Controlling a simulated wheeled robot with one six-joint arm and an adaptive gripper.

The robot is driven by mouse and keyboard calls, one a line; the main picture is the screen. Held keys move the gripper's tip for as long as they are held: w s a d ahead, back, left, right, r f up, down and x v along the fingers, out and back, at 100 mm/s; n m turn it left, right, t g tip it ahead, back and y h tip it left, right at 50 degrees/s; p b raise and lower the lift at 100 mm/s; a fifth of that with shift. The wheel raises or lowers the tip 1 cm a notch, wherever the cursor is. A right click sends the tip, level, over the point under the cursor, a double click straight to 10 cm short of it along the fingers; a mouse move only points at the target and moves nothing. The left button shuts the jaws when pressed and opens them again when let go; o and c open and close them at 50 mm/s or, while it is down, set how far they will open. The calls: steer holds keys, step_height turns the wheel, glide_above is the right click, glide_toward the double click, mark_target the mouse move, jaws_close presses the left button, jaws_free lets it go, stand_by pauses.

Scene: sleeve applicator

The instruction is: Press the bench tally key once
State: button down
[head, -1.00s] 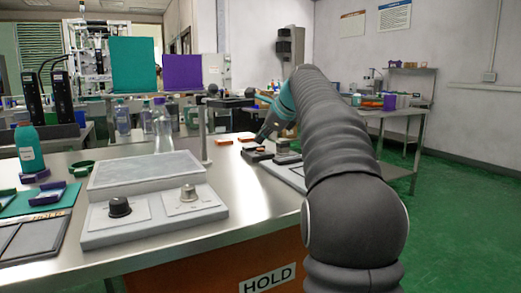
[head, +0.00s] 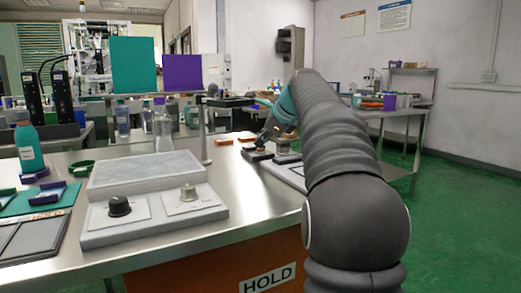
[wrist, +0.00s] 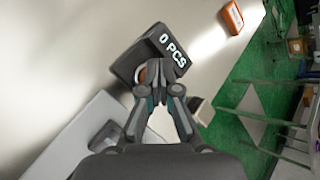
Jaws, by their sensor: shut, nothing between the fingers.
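The bench tally (wrist: 145,52) is a dark block whose face reads "0 PCS" in the wrist view. A round, orange-edged part that looks like its key (wrist: 139,73) shows beside my fingertips and is partly hidden by them. My gripper (wrist: 155,66) is shut and empty, with its tips over that part. I cannot tell if the tips touch it. In the head view my gripper (head: 260,146) points down at the tally (head: 256,155) on the metal bench, and the key is mostly hidden.
A grey panel with a black knob (head: 119,206) and a metal knob (head: 188,192) stands nearer on the bench (head: 235,205). A thin post (head: 204,135) stands left of my gripper. An orange block (wrist: 232,17) lies beyond the tally.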

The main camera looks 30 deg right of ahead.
mark_target(262, 149)
steer(key=shift+f, duration=0.25)
steer(key=shift+r, duration=0.2)
stand_by(0.4)
steer(key=shift+r+p, duration=0.7)
steer(key=shift+p, duration=0.3)
step_height(262, 149, up, 3)
steer(key=p, duration=0.3)
steer(key=shift+r, duration=1)
